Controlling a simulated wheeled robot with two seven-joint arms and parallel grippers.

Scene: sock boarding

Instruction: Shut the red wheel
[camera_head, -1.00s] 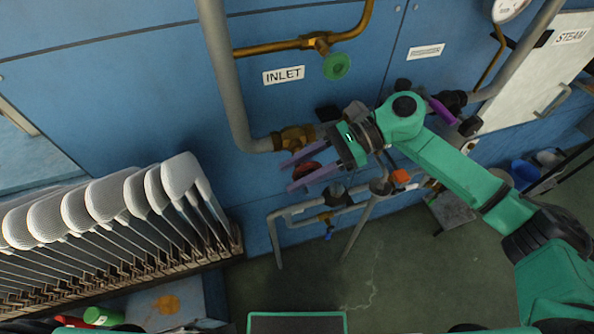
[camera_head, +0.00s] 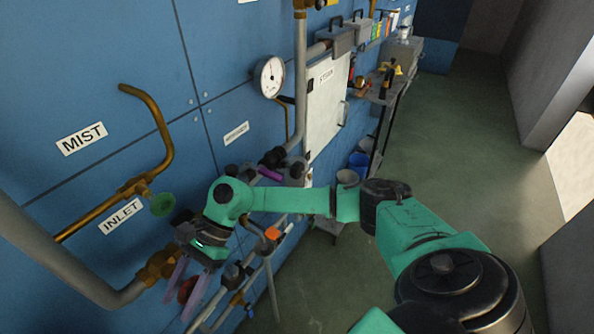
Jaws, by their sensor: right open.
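The red wheel (camera_head: 186,289) is a small dark red handwheel by the brass valve (camera_head: 160,267) on the thick grey pipe, low at the left. My right gripper (camera_head: 178,307) is open, with its two purple fingers on either side of the wheel. The fingers partly hide the wheel, and I cannot tell whether they touch it. My left gripper is not in view.
A green wheel (camera_head: 162,204) sits on the brass pipe by the INLET label (camera_head: 121,217). A purple lever (camera_head: 270,174), an orange-handled part (camera_head: 273,233) and thinner pipes lie near my right arm. A gauge (camera_head: 269,77) is above. The floor at right is open.

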